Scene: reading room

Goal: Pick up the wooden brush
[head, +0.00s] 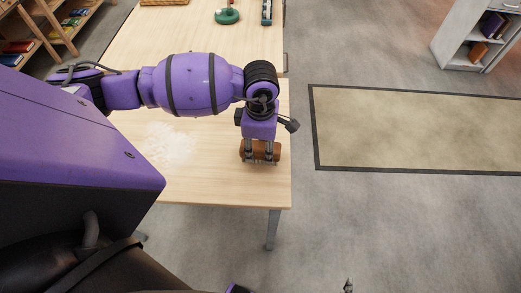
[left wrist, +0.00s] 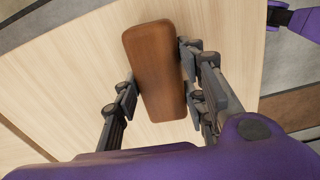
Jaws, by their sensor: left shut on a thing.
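The wooden brush (left wrist: 153,68) is a brown block with rounded corners. In the left wrist view it lies between the fingers of my left gripper (left wrist: 158,97), which is shut on its sides. In the head view the brush (head: 246,155) shows below my left gripper (head: 260,157), near the right edge of the light wooden table (head: 215,187). The fingers hide part of it there. I cannot tell whether the brush touches the table top. My right gripper cannot be made out in either view.
A pale powdery patch (head: 170,145) lies on the table left of the gripper. A green round thing (head: 228,16) and a dark long thing (head: 266,12) are at the table's far end. Shelves (head: 470,45) stand at the far right. A beige rug (head: 420,130) lies on the floor.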

